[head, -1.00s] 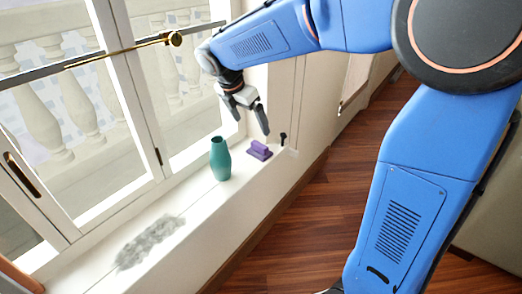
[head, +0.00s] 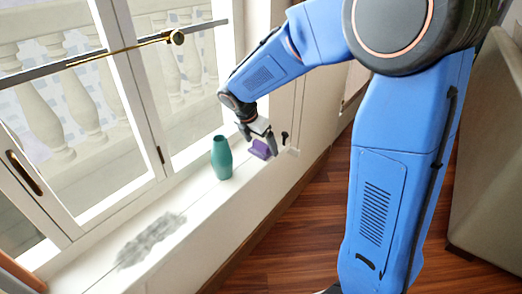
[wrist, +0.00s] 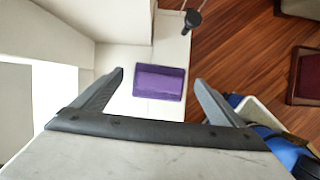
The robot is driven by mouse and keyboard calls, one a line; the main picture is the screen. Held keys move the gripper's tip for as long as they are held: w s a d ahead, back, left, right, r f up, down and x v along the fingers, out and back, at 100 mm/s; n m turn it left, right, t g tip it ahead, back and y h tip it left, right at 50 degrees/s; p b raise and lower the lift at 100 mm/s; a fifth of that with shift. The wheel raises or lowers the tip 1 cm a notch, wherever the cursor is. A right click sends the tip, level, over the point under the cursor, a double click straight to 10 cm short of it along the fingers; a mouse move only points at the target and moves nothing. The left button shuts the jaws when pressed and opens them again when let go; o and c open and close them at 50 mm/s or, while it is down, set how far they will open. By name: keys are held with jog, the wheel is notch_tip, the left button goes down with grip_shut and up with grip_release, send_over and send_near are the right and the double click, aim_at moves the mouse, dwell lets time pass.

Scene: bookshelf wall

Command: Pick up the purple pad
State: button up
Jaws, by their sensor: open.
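The purple pad (head: 260,150) lies on the white windowsill near its far end, partly hidden by my gripper in the head view. In the wrist view the purple pad (wrist: 159,82) is a flat rectangle between and ahead of my fingers. My gripper (head: 262,143) is open and empty, just above the pad. In the wrist view the open gripper (wrist: 160,78) has one finger to each side of the pad, with gaps on both sides; I see no contact.
A teal vase (head: 221,158) stands on the sill left of the pad. A dark window-latch-like knob (head: 284,137) is right of the pad; it also shows in the wrist view (wrist: 192,20). A grey fuzzy patch (head: 150,241) lies on the near sill. The wooden floor (head: 300,225) is below.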

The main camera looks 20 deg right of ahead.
aim_at(261, 143)
jog(key=shift+w+d+f, duration=0.15)
jog(key=shift+d+f, duration=0.05)
jog(key=shift+f, duration=0.35)
jog(key=c, duration=1.2)
jog(key=shift+o, duration=0.2)
notch_tip(261, 143, up, 10)
jog(key=shift+r, duration=0.1)
jog(key=shift+o, duration=0.7)
